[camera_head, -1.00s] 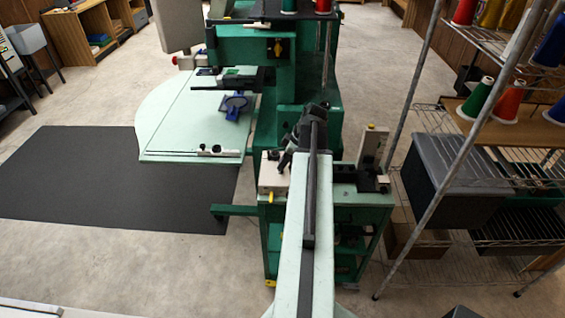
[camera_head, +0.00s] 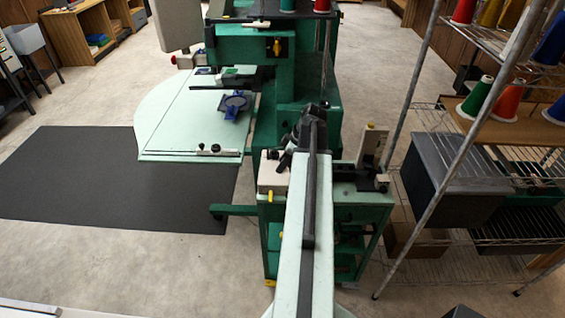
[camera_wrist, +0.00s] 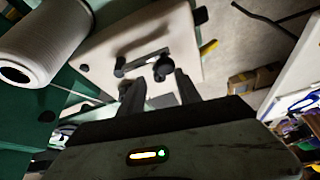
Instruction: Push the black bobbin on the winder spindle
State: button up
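My gripper shows in the wrist view with two dark fingers (camera_wrist: 159,93) apart and nothing seen clasped between them. Just beyond the fingertips, a small black round piece (camera_wrist: 163,68) stands against the pale face of a box; it looks like the bobbin, but I cannot tell whether it is on the spindle. A dark lever (camera_wrist: 140,63) lies left of it on the same face. In the head view, the pale winder box (camera_head: 272,172) sits at the left of the green stand, with dark parts above it. My arm hides the fingertips there.
A large grey thread cone (camera_wrist: 48,40) is close at the upper left of the wrist view. The green machine (camera_head: 270,75) with a pale table (camera_head: 190,135) stands behind. A wire rack (camera_head: 440,200) with a grey bin (camera_head: 455,175) is at the right. The dark floor mat (camera_head: 110,185) is clear.

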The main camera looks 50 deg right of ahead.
jog(key=p+v, duration=0.7)
jog(key=v, duration=0.1)
jog(key=shift+f, duration=0.1)
